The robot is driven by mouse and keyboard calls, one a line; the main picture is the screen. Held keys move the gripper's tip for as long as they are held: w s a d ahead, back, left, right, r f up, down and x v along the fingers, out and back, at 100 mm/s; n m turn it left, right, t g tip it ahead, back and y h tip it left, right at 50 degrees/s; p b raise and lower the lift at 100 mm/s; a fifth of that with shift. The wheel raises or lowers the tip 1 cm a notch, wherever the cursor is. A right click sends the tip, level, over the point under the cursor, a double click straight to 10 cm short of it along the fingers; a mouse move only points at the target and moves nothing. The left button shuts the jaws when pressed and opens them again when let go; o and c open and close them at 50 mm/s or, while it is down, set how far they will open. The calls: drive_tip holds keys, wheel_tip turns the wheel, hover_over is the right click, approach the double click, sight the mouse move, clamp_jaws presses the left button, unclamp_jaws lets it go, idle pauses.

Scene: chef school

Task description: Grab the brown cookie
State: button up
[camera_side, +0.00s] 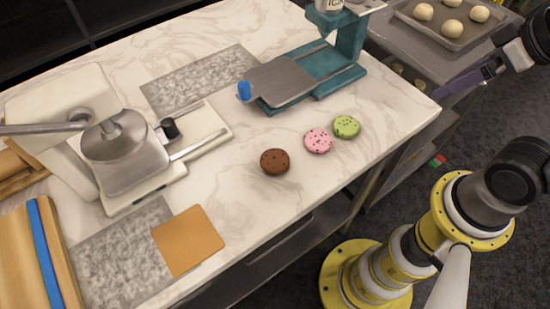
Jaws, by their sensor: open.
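The brown cookie (274,161) is round with dark specks and lies flat on the white marble counter (235,210). A pink cookie (318,141) and a green cookie (346,126) lie to its right and farther back, in a slanting row. My gripper (440,94), with purple finger parts, shows at the upper right by the counter's right corner. It is open and well apart from all the cookies. Its two fingers overlap in this view, so the gap between them is not clear.
A teal scale (335,75) with a blue knob (244,90) stands behind the cookies. A metal press (120,155) stands at left. An orange square (187,240) lies at the front. A tray of dough balls (450,40) is at the back right. The counter around the brown cookie is clear.

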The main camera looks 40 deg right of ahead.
drive_tip(key=w+a+r+n, duration=0.2)
drive_tip(key=w+r+n, duration=0.3)
drive_tip(key=r+n, duration=0.1)
drive_tip(key=n+g, duration=0.6)
drive_tip(key=n, duration=0.5)
hover_over(272, 160)
wheel_tip(272, 160, down, 9)
wheel_tip(272, 160, down, 13)
drive_tip(key=shift+c, duration=0.2)
drive_tip(key=c, duration=1.3)
